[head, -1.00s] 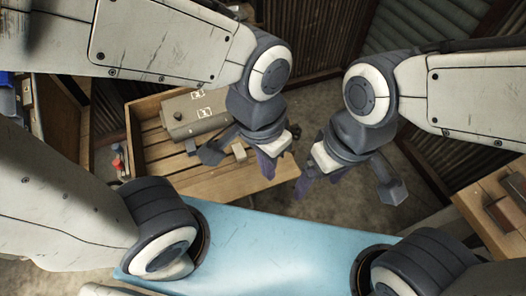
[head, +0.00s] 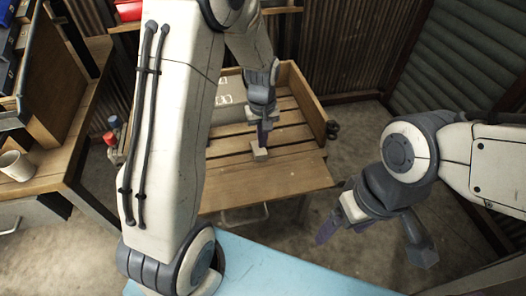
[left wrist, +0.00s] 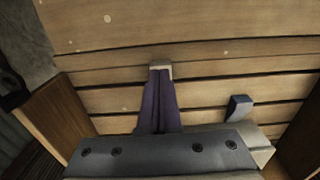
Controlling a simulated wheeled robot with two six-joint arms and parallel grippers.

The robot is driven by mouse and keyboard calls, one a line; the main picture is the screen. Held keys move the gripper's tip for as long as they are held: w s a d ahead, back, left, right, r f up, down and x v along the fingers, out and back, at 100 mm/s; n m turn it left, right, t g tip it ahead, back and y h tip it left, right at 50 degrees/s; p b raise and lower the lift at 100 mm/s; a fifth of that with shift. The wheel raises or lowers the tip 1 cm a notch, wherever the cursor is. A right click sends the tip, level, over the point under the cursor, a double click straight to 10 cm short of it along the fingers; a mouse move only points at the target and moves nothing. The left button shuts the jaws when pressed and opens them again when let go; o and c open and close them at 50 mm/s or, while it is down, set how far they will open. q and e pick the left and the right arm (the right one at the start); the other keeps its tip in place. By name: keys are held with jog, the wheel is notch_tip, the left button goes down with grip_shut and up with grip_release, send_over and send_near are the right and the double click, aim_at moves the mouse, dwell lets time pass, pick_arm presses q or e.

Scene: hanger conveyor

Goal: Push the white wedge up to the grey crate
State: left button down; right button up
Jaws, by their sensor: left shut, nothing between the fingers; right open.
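The white wedge (head: 260,155), a small pale block, lies on the wooden slats of the workbench. It also shows at the fingertips in the left wrist view (left wrist: 161,66). The grey crate (head: 230,87), with white labels, stands farther back on the slats, partly hidden by my left arm. My left gripper (head: 263,143) is shut and empty, pointing down with its tips right at the wedge. I cannot tell for sure whether they touch it. My right gripper (head: 341,230) is open and empty, right of the workbench and clear of it.
The slatted workbench (head: 275,185) has raised side boards, with clear slats right of the wedge. A side table on the left holds a white mug (head: 15,165). A blue surface (head: 270,270) lies in front of me.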

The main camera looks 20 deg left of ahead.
aim_at(262, 164)
pick_arm(q)
notch_tip(262, 164, down, 9)
jog(key=shift+s+r+b, duration=0.1)
jog(key=shift+r+b, duration=0.05)
jog(key=shift+b, duration=0.75)
pick_arm(e)
notch_tip(262, 164, down, 2)
jog(key=shift+r, duration=0.1)
